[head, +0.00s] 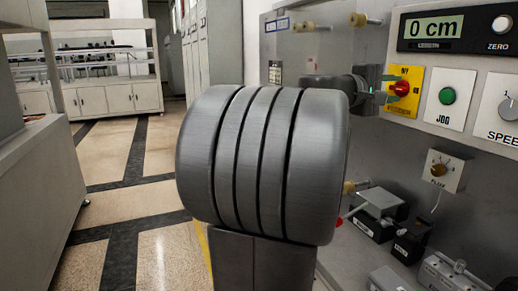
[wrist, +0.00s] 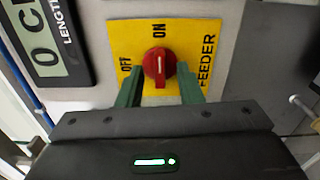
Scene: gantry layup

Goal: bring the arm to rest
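My gripper (wrist: 160,85) is in front of the feeder switch. Its two green fingers are spread, one on each side of the red knob (wrist: 159,64), with a gap to the knob on both sides in the wrist view. The knob sits on a yellow plate (wrist: 120,38) marked ON, OFF and FEEDER, and its white mark looks turned toward ON. In the head view my gripper (head: 388,88) reaches the red knob (head: 401,88) from the left. Whether a fingertip touches the plate cannot be told.
The panel has a display (head: 434,28) reading 0 cm, a green JOG button (head: 447,96) and a speed dial (head: 509,108). A small dial box (head: 445,170) and fittings (head: 380,213) are below. Open floor (head: 135,160) lies left; shelving (head: 105,70) stands behind.

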